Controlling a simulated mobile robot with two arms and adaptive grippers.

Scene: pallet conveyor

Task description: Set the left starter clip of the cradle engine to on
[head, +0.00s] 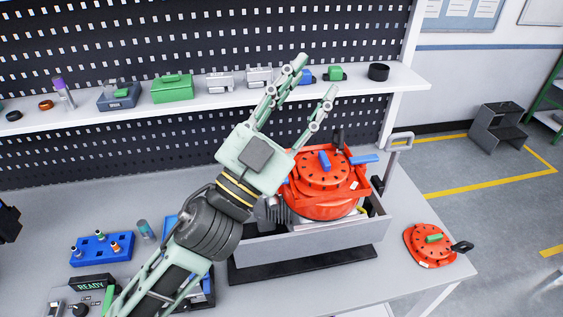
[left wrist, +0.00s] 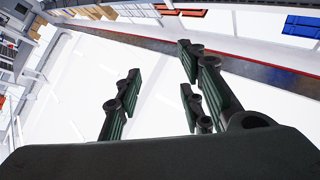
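The cradle engine (head: 322,207) has a red round top and sits in an open grey box-shaped cradle (head: 310,250) at the right of the bench. A blue clip (head: 325,161) stands on its top, and a blue lever (head: 364,159) sticks out to the right. A black lever (head: 339,139) rises at the back. I cannot tell which is the left starter clip or its setting. My left gripper (head: 315,77) is open and empty, above and behind the engine's left side. Its spread fingers also show in the left wrist view (left wrist: 160,95), without the engine. My right gripper is not in view.
A red cover (head: 422,248) with a green clip and black lever lies right of the cradle. A grey upright handle (head: 398,144) stands at its back right corner. The shelf (head: 200,105) behind holds small parts. A blue block (head: 101,249) and READY panel (head: 92,284) are left.

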